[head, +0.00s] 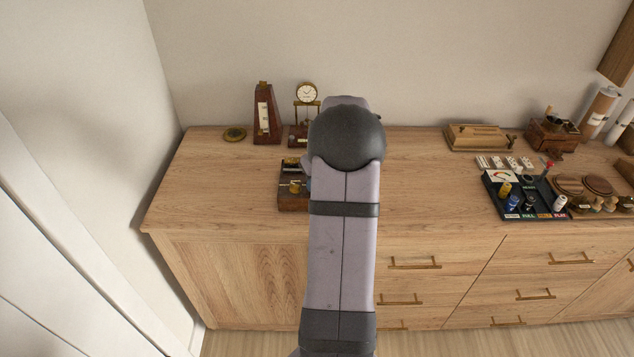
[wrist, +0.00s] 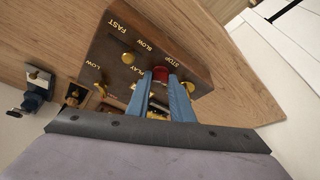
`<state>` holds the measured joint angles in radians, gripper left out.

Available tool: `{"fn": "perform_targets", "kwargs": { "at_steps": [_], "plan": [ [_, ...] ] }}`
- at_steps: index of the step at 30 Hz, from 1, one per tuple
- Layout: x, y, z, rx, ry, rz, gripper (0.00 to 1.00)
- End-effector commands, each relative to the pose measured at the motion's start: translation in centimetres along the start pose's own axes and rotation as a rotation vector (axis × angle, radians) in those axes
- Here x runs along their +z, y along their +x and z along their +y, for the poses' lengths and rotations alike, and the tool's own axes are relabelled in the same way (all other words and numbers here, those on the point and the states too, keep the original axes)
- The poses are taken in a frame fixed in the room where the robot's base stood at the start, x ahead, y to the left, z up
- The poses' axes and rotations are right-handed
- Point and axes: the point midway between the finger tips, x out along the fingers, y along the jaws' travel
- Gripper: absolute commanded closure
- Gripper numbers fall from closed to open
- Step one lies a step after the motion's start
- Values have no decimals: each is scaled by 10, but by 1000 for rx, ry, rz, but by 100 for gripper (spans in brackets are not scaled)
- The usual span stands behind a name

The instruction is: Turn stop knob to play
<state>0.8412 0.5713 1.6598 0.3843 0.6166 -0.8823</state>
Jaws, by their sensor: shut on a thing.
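A dark wooden control box (head: 291,203) with brass fittings sits on the cabinet top, partly hidden by my arm in the head view. The wrist view shows its panel (wrist: 120,38) lettered FAST, SLOW, LOW, PLAY and STOP. The stop knob (wrist: 160,73) has a red part showing between the PLAY and STOP labels. My gripper (wrist: 162,82) has its two blue fingers on either side of this knob and is shut on it. The fingers hide much of the knob, so its pointing direction cannot be told. In the head view my arm hides most of the gripper.
A brass knob (wrist: 128,58) lies near SLOW, and a brass lever (wrist: 101,91) near LOW. A metronome (head: 266,115) and a small clock (head: 306,94) stand behind the box. A black panel with colored knobs (head: 545,211) lies at right. The cabinet top between is clear.

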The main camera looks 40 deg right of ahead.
Motion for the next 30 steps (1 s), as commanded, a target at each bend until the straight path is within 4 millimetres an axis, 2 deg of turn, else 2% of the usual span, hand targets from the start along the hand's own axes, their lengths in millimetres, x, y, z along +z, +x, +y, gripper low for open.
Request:
{"fn": "perform_targets", "kwargs": {
  "at_steps": [4,5,6,7,19,23,30],
  "plan": [
    [-1,-1,1,3,-3,2,100],
    [-1,-1,1,3,-3,2,73],
    [-1,-1,1,3,-2,1,63],
    [-1,-1,1,3,-2,1,61],
    [0,-5,1,3,0,2,61],
    [-1,-17,1,4,0,4,61],
    [0,-50,1,4,-1,3,61]
  ]
}}
